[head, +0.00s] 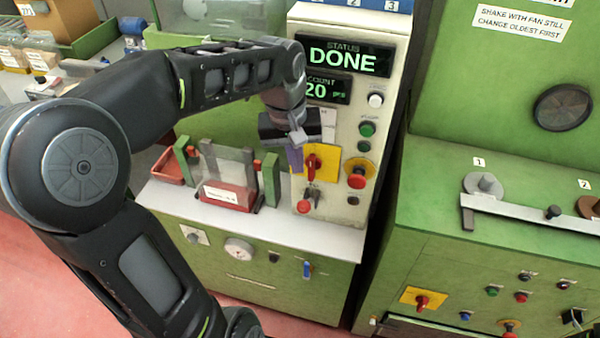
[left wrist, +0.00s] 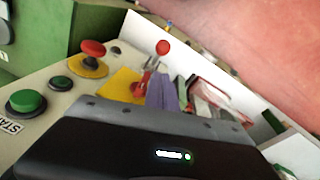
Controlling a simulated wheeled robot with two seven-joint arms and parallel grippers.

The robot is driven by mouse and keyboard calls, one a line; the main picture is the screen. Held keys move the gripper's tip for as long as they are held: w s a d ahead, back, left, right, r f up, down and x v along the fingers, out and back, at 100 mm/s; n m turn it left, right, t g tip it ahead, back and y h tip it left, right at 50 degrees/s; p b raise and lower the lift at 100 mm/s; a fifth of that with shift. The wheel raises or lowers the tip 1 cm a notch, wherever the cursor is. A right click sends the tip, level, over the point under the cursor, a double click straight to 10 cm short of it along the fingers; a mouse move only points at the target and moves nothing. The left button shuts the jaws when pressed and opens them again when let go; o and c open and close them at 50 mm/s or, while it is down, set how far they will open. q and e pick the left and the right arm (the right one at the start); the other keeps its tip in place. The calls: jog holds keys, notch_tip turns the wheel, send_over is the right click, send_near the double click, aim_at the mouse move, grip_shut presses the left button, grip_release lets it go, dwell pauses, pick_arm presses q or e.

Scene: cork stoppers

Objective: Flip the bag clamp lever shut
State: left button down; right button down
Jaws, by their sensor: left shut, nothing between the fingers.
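A lever with a red ball knob (head: 304,207) stands low at the left side of the white control panel; a red ball on a metal stem (left wrist: 162,47) also shows in the left wrist view. To its left in the head view is the bag clamp: green posts (head: 270,180) around a clear bag (head: 222,165) and a red block (head: 228,196). My left gripper (head: 295,160) points down in front of the panel, above the knob and apart from it. Its purple-grey fingers (left wrist: 161,92) are together and empty. My right gripper is out of view.
A red rotary switch (head: 313,164) on a yellow plate and a red mushroom button (head: 357,179) are close to the left gripper. The status screen (head: 345,54) reads DONE. A red tray (head: 170,167) lies at left. The white ledge (head: 260,226) is clear in front.

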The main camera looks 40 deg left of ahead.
aim_at(307, 203)
pick_arm(q)
notch_tip(307, 203, down, 9)
jog(key=w, duration=0.1)
jog(key=shift+w+d+f, duration=0.15)
jog(key=shift+f, duration=0.05)
dwell(0.5)
